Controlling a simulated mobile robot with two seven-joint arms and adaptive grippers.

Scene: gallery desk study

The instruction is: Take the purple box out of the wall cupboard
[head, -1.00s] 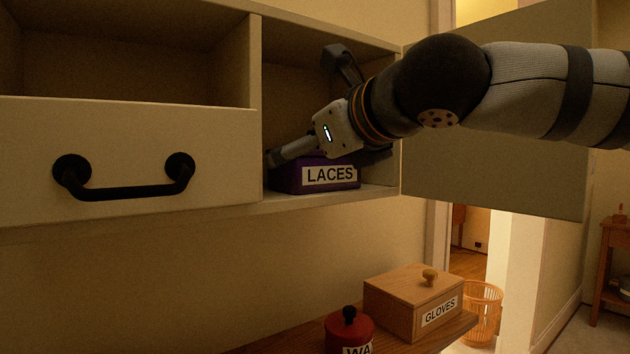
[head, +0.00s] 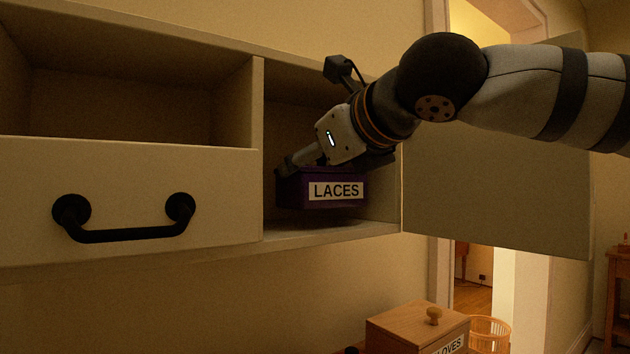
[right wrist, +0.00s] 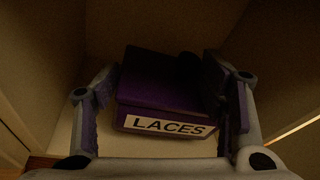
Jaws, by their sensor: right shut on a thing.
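The purple box (head: 292,190), with a white LACES label, is in the right-hand open compartment of the wall cupboard (head: 258,150). It appears held a little above the compartment floor (head: 340,236). My right gripper (head: 322,168) reaches in from the right and is shut on the box from above. In the right wrist view the purple box (right wrist: 160,85) sits between the two fingers of the right gripper (right wrist: 162,95), its label towards the camera. My left gripper is not in view.
The cupboard door (head: 500,190) stands open at the right. A closed front with a black handle (head: 125,235) lies left of the compartment, below an open bay. Below, a wooden GLOVES box (head: 400,330) stands near a wicker basket (head: 490,330).

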